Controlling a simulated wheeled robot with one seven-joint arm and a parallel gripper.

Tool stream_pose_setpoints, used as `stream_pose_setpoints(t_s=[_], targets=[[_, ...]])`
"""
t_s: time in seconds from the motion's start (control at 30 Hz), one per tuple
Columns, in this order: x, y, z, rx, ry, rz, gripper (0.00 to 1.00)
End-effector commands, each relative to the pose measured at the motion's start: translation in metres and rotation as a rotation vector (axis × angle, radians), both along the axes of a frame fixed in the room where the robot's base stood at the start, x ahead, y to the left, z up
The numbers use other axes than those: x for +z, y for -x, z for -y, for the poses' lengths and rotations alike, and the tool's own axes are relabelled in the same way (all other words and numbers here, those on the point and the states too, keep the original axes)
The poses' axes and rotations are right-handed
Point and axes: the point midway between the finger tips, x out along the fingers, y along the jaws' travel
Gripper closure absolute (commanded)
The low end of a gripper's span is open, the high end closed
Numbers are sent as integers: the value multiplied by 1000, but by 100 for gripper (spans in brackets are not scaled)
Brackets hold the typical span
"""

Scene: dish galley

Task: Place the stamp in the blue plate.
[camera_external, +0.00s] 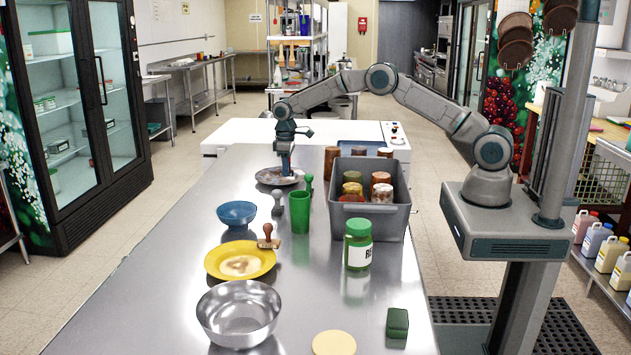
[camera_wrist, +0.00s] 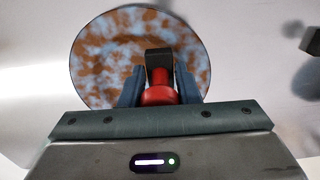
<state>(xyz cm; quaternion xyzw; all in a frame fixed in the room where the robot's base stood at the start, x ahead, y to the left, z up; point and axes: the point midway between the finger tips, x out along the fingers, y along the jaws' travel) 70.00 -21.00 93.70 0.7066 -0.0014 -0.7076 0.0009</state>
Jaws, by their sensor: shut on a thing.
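My gripper (camera_external: 284,165) is low over a mottled plate (camera_external: 266,181) at the far end of the steel counter. In the wrist view my gripper (camera_wrist: 159,88) is shut on a stamp with a red handle and a dark block (camera_wrist: 159,62). The plate (camera_wrist: 105,58) shows blue with brown blotches there, and the stamp overlaps its lower middle in the picture. I cannot tell whether the stamp touches the plate. In the external view the held stamp is mostly hidden by my gripper.
Near the plate stand a green stamp-like object (camera_external: 308,184), a grey one (camera_external: 277,203) and a green cup (camera_external: 299,214). A grey bin (camera_external: 388,217) with jars is on the right. A blue bowl (camera_external: 237,212), yellow plate (camera_external: 214,262) and brown-handled stamp (camera_external: 268,238) are closer.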

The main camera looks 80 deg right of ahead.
Motion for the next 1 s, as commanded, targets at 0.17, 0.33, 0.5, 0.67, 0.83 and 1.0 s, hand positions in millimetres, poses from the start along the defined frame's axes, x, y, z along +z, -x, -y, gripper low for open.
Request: stream_pose_setpoints(t_s=[0.17, 0.33, 0.5, 0.67, 0.83, 1.0], targets=[[-4, 0, 0, 0, 1, 2, 93], [-7, 0, 0, 0, 1, 1, 93], [-12, 0, 0, 0, 0, 1, 93], [-17, 0, 0, 0, 0, 1, 93], [-16, 0, 0, 0, 0, 1, 49], [-16, 0, 0, 0, 0, 1, 49]])
